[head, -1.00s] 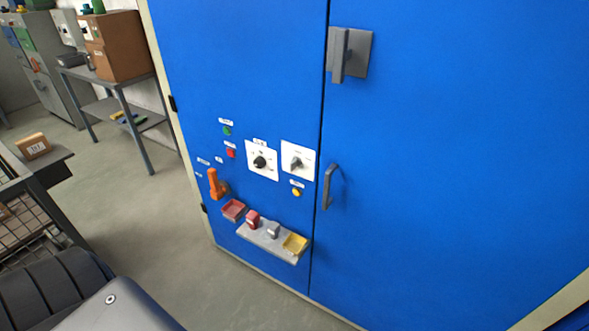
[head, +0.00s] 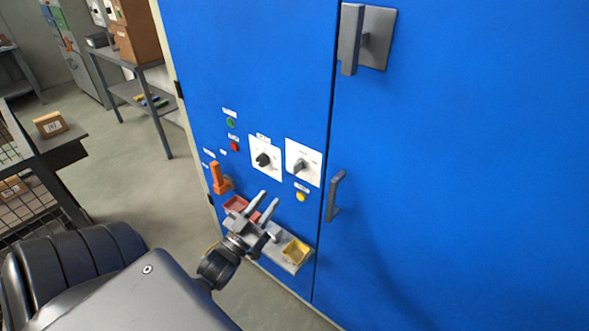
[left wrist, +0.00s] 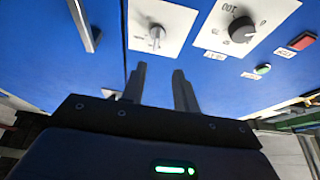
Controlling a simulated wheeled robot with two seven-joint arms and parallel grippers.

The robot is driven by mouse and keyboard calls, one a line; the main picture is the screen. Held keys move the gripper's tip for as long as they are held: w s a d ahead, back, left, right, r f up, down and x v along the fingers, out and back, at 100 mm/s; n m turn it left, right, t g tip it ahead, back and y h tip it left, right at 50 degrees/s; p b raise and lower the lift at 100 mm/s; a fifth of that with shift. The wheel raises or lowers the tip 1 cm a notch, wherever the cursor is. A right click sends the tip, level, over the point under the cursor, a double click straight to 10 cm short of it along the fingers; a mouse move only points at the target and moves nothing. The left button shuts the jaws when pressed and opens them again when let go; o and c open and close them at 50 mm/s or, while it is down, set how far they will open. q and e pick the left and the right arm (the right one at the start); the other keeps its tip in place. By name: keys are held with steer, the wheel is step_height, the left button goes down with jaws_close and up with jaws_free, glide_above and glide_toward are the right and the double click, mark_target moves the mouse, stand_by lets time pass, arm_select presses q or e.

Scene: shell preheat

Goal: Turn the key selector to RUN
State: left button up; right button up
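Two selectors sit on white plates on the blue cabinet door. One has a round black knob (head: 263,159); the other has a grey bar-shaped handle (head: 299,166), which looks like the key selector. Their lettering is too small to read surely. In the left wrist view the grey handle (left wrist: 157,36) is at top centre and the black knob (left wrist: 242,29) is to its right. My left gripper (head: 270,199) is open and empty, below both selectors and touching neither. Its fingers (left wrist: 159,80) point toward the grey handle's plate. My right gripper is out of view.
Below are an orange lever (head: 217,178), a yellow button (head: 300,197), and a small shelf with a red tray (head: 236,204) and a yellow tray (head: 297,250), partly behind my gripper. A door handle (head: 335,197) stands out at right. Green (head: 230,123) and red (head: 234,146) buttons are left.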

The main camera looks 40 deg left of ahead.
mark_target(294, 171)
arm_select(q)
steer(key=p+x, duration=0.1)
steer(key=x, duration=0.2)
steer(key=p+x, duration=0.1)
steer(key=x, duration=0.3)
steer(key=p+x, duration=0.1)
steer(key=x, duration=0.2)
steer(key=shift+w+d, duration=0.3)
steer(key=shift+d, duration=0.1)
steer(key=shift+w, duration=0.4)
jaws_close()
steer(key=shift+a, duration=0.1)
